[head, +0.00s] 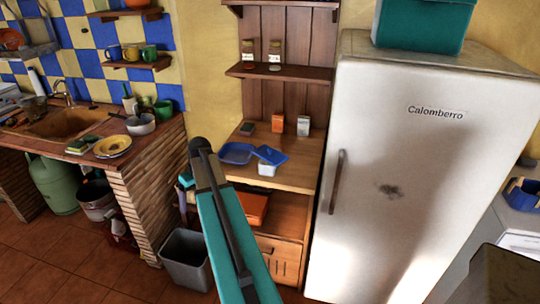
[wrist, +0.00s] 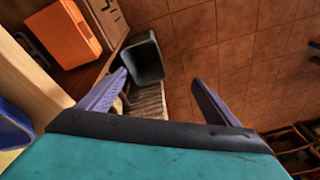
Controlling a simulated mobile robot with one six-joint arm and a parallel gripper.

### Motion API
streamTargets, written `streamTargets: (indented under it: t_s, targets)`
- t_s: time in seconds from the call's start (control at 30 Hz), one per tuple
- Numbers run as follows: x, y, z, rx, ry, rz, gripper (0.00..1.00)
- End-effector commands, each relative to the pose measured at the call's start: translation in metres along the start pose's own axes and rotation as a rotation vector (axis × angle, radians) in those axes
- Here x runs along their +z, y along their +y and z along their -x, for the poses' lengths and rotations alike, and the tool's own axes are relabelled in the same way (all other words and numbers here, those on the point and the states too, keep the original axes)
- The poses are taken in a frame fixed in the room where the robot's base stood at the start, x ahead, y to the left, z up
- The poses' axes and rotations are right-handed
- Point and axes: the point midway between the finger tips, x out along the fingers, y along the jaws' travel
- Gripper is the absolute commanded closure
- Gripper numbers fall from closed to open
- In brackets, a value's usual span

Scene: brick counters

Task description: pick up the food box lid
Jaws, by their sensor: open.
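On the wooden cabinet's counter in the head view lie a blue shallow tray-like piece (head: 236,153) and a flat blue piece (head: 271,155) tilted against a small white tub (head: 267,170). I cannot tell for sure which blue piece is the food box lid. My gripper (wrist: 160,76) is open and empty in the wrist view, its purple fingers spread over the floor side. In the head view my teal arm hides most of it, left of the cabinet. A blue edge (wrist: 12,127) shows at the wrist view's left, apart from the fingers.
A grey bin (wrist: 147,60) stands on the floor below my gripper. An orange box (head: 252,208) sits on the shelf under the counter. An orange carton (head: 277,123) and a white carton (head: 303,126) stand behind the blue pieces. The fridge (head: 420,150) stands right.

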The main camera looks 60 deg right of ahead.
Motion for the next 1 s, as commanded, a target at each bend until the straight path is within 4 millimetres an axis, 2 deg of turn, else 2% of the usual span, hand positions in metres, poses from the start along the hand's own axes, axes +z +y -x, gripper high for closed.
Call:
streamTargets:
  t_s: [0.03, 0.1, 0.37, 0.7, 0.8, 1.0]
  targets:
    - [-0.003, 0.022, 0.013, 0.004, 0.013, -0.01, 0.16]
    - [-0.002, 0.048, 0.031, 0.007, 0.029, -0.016, 0.16]
    - [0.011, 0.14, 0.1, 0.025, 0.086, -0.03, 0.16]
    - [0.054, 0.253, 0.202, 0.068, 0.157, -0.041, 0.16]
    - [0.071, 0.279, 0.23, 0.083, 0.174, -0.041, 0.16]
    - [0.094, 0.309, 0.265, 0.102, 0.193, -0.039, 0.16]
